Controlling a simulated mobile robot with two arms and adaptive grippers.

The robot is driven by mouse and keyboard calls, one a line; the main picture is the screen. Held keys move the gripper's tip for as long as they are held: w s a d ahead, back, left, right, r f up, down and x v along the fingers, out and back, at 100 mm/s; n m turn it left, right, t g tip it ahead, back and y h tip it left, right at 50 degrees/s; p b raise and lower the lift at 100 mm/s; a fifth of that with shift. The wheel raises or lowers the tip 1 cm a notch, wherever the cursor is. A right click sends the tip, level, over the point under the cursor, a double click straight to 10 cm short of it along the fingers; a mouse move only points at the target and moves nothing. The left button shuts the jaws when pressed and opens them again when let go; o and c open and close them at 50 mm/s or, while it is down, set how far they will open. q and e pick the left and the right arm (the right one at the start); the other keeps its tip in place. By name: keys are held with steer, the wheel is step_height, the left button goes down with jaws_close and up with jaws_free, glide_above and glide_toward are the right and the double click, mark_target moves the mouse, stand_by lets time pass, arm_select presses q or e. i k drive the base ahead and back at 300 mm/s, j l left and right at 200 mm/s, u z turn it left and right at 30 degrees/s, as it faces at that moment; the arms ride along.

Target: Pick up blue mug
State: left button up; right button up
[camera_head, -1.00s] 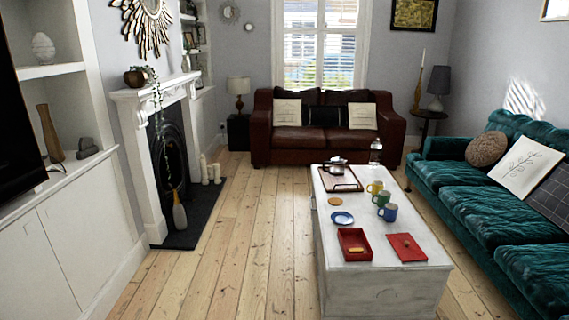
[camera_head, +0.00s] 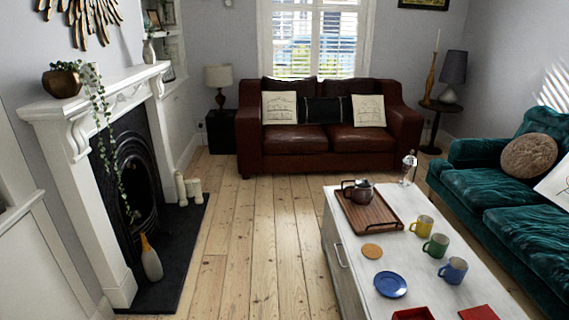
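The blue mug (camera_head: 453,270) stands upright on the white coffee table (camera_head: 408,225), towards its right edge. It is the nearest of a row of three mugs. The green mug (camera_head: 436,245) is just behind it and the yellow mug (camera_head: 422,226) is farther back. A blue saucer (camera_head: 390,284) lies to the left of the blue mug. Neither of my grippers shows in the head view.
On the table are a wooden tray (camera_head: 367,214) with a teapot (camera_head: 362,191), a round coaster (camera_head: 372,251) and red items at the near edge. The teal sofa (camera_head: 495,190) flanks the table's right. Floorboards (camera_head: 255,240) left of the table are clear.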

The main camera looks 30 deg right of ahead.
mark_target(451, 272)
steer(key=i+z, duration=0.3)
steer(key=i, duration=0.25)
steer(key=i+j+z, duration=0.3)
steer(key=i, duration=0.25)
